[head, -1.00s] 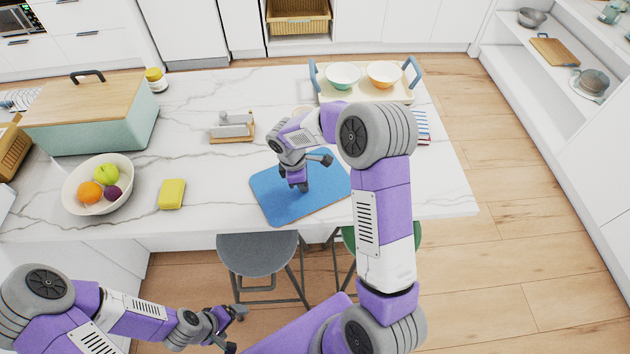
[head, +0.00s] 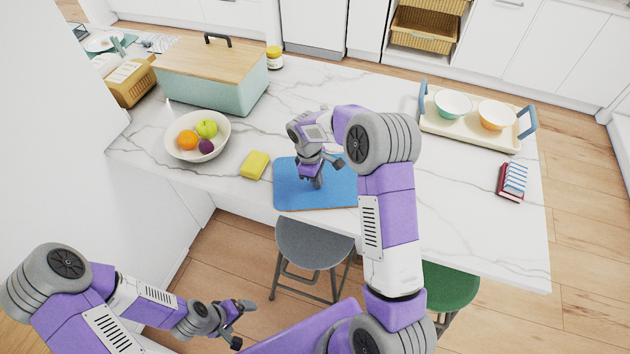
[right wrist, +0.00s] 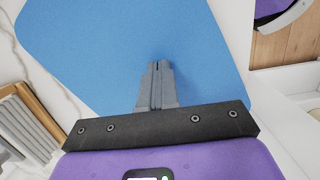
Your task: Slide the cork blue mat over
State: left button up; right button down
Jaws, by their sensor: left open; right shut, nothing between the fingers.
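The blue cork mat (head: 290,190) lies flat on the marble counter near its front edge. Its right part is hidden behind my right arm in the head view. It also fills much of the right wrist view (right wrist: 100,45). My right gripper (head: 317,186) points down at the mat, its fingertips on or just above the surface. In the right wrist view its fingers (right wrist: 160,68) are shut together with nothing between them. My left gripper (head: 241,323) is open and empty, low in front of the counter, away from the mat.
A yellow sponge (head: 255,165) lies close to the mat's left edge. Left of it stands a fruit bowl (head: 172,145), with a bread box (head: 200,90) behind. A tray with bowls (head: 465,130) and books (head: 512,180) are at right. The counter right of the mat is clear.

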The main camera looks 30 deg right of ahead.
aim_at(282, 175)
jog(key=shift+a+f, duration=0.25)
jog(key=shift+f, duration=0.05)
jog(key=shift+w+r+p, duration=0.1)
jog(key=shift+r+p, duration=0.45)
jog(key=shift+r, duration=0.05)
jog(key=shift+w, duration=0.15)
jog(key=shift+a, duration=0.2)
jog(key=w+a, duration=0.3)
jog(key=w, duration=0.1)
jog(key=w+a, duration=0.4)
jog(key=shift+w+a+r, duration=0.15)
jog(key=shift+w+a, duration=0.05)
jog(key=shift+a, duration=0.1)
